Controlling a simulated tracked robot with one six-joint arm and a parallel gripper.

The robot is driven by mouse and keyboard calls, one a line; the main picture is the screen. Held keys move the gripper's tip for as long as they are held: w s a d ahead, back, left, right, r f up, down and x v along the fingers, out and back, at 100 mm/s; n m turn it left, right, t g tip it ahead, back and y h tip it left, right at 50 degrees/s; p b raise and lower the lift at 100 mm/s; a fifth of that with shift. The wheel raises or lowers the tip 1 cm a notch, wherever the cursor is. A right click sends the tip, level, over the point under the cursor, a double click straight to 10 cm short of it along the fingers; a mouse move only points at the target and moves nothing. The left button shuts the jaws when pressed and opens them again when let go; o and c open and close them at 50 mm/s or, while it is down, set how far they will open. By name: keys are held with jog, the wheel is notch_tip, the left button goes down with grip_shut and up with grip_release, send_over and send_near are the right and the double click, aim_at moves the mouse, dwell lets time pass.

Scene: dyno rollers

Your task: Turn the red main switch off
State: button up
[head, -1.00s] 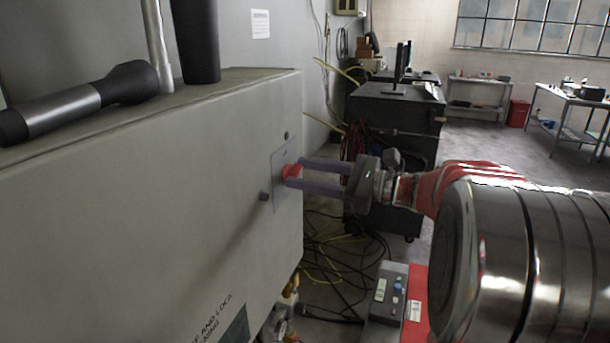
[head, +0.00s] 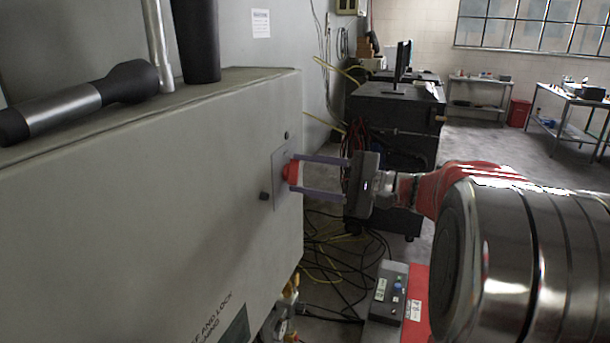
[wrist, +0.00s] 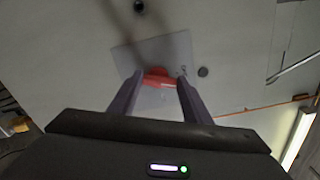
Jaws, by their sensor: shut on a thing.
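The red main switch (head: 291,172) sits on a light plate (head: 281,184) on the side of the grey cabinet. My gripper (head: 294,174) reaches it from the right, its two purple fingers shut on the switch. In the wrist view the red switch (wrist: 158,77) lies between my fingertips (wrist: 158,80), in front of the light plate. Part of the switch is hidden by the fingers. I cannot read its position mark.
The cabinet (head: 130,210) fills the left, with a flashlight (head: 85,100) on top. Dark knobs (head: 264,195) stick out near the plate. Cables (head: 325,265) and a control box (head: 387,290) are below. A dark bench (head: 395,115) stands behind.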

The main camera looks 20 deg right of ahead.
jog(key=n, duration=0.4)
jog(key=shift+s+a+f, duration=0.15)
jog(key=shift+a+f, duration=0.05)
jog(key=shift+n, duration=0.3)
jog(key=o, duration=1.1)
jog(key=shift+d+r, duration=0.1)
jog(key=shift+c, duration=0.2)
jog(key=shift+s+d, duration=0.35)
jog(key=shift+d, duration=0.1)
jog(key=v, duration=1.2)
jog(key=shift+s+d, duration=0.2)
jog(key=shift+s, duration=0.1)
